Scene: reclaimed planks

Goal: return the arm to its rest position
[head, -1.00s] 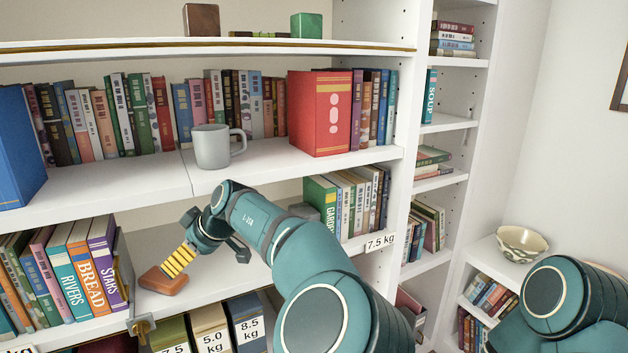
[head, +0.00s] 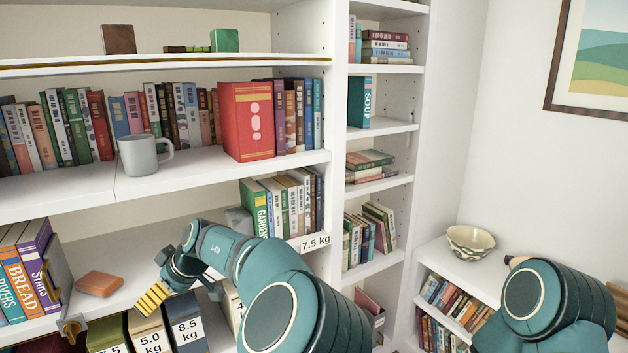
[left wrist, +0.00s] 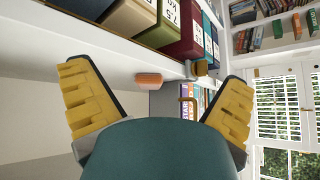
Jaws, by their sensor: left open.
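My left arm (head: 280,300) reaches over the lower part of the bookshelf in the head view. Its gripper (head: 152,298), with yellow ridged fingers, is in front of the shelf edge, above the weight-labelled boxes. In the left wrist view the gripper (left wrist: 157,78) has its two fingers wide apart with nothing between them. An orange-brown block (head: 100,284) lies on the shelf, left of the gripper and apart from it. It also shows in the left wrist view (left wrist: 149,79). Only my right upper arm (head: 545,305) shows, at lower right; its gripper is out of view.
A grey mug (head: 139,155) and a red book (head: 247,120) stand on the shelf above. A brass clamp-like piece (head: 72,327) sits at the shelf edge beside the books. Boxes (head: 187,330) stand below. A patterned bowl (head: 470,241) rests on the low right-hand bookcase.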

